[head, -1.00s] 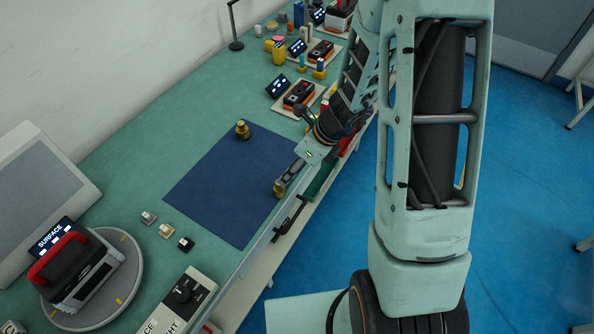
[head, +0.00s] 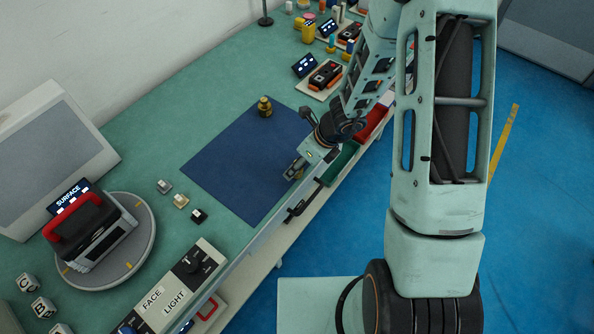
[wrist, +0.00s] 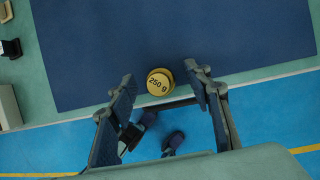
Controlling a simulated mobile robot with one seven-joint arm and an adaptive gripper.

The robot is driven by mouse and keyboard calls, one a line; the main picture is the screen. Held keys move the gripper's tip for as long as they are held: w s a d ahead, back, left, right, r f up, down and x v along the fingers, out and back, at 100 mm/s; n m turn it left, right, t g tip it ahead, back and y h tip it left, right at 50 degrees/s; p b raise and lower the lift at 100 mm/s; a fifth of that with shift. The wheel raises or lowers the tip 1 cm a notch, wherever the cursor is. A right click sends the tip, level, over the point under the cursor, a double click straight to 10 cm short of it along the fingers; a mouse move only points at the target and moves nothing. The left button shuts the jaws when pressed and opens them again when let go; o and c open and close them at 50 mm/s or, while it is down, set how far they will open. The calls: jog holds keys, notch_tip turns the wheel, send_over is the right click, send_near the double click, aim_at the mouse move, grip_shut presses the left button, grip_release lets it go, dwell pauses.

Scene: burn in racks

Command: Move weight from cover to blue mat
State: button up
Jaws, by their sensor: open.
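A brass weight marked "250 g" (wrist: 159,81) shows from above in the wrist view, at the blue mat's front edge. My gripper (wrist: 161,78) is open, with one finger on each side of the weight and visible gaps between. In the head view, my gripper (head: 294,171) is low at the right edge of the blue mat (head: 235,165), and its fingers mostly hide this weight. A second brass weight (head: 265,106) stands upright near the mat's far corner. I cannot tell which thing is the cover.
Three small blocks (head: 181,201) lie left of the mat. A red-handled device (head: 88,228) sits on a round turntable (head: 148,222). A switch box (head: 180,280) is at the front edge. Small racks with devices (head: 325,75) stand beyond the mat. Most of the mat is bare.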

jog(key=shift+a+f, duration=0.15)
jog(key=shift+f, duration=0.2)
jog(key=shift+c, duration=0.2)
grip_shut()
jog(key=shift+r, duration=0.2)
